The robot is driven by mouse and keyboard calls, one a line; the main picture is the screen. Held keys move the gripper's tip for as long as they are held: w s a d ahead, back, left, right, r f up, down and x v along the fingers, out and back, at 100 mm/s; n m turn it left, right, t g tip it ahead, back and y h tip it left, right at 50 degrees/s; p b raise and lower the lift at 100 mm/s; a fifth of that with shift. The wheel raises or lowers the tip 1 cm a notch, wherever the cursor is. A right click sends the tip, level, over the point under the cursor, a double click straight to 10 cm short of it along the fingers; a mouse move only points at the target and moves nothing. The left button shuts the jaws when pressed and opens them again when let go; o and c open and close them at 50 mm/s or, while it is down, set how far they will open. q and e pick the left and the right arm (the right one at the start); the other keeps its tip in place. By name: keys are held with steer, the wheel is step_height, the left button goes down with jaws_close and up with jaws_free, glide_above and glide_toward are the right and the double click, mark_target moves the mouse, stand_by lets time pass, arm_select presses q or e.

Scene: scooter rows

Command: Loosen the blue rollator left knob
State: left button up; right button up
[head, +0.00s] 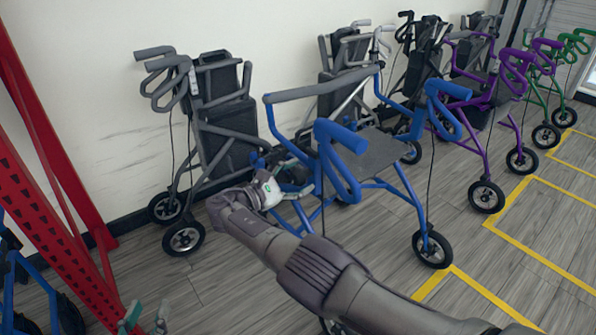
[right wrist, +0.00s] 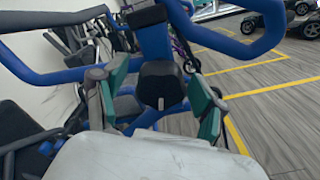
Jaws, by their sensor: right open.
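The blue rollator (head: 300,93) stands upright in the middle of the head view, with its dark seat (head: 375,150) showing. My right gripper (head: 283,180) reaches in at its left side, among the blue frame tubes. In the right wrist view my right gripper (right wrist: 158,92) is open, with green-padded fingers apart. A black knob-like part (right wrist: 162,85) below a blue upright tube shows between the fingers, with gaps on both sides; I cannot tell how deep it lies. No knob can be made out in the head view. My left gripper (head: 146,318) is open and empty at the bottom left, away from the rollator.
A grey rollator (head: 228,125) stands close behind at the left. Black, purple (head: 487,150) and green rollators line the wall to the right. A red perforated rack post (head: 45,205) stands at the left. Floor with yellow lines (head: 530,258) is open at the right.

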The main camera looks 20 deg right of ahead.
step_height(320, 180, up, 10)
stand_by(0.6)
